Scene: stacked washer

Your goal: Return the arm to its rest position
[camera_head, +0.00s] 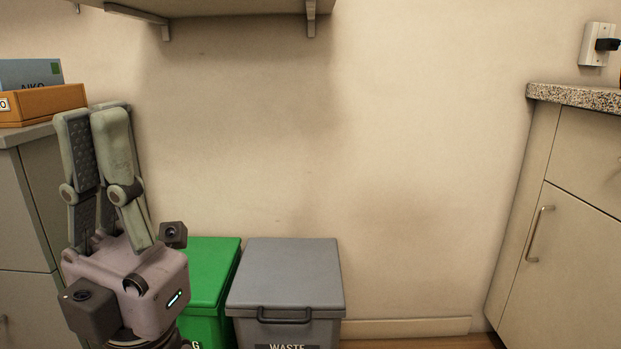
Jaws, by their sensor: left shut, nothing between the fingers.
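My left gripper (95,112) shows at the left of the head view, with its fingers pointing up. The fingers are shut and hold nothing. It stands in front of a grey cabinet and partly in front of a green bin. No washer shows in this view. My right gripper is not in view.
A green bin (205,268) and a grey waste bin (285,275) stand side by side against the wall. Boxes (45,103) sit on the grey cabinet (25,230) at left. A counter cabinet (570,220) stands at right. A shelf (215,8) hangs above.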

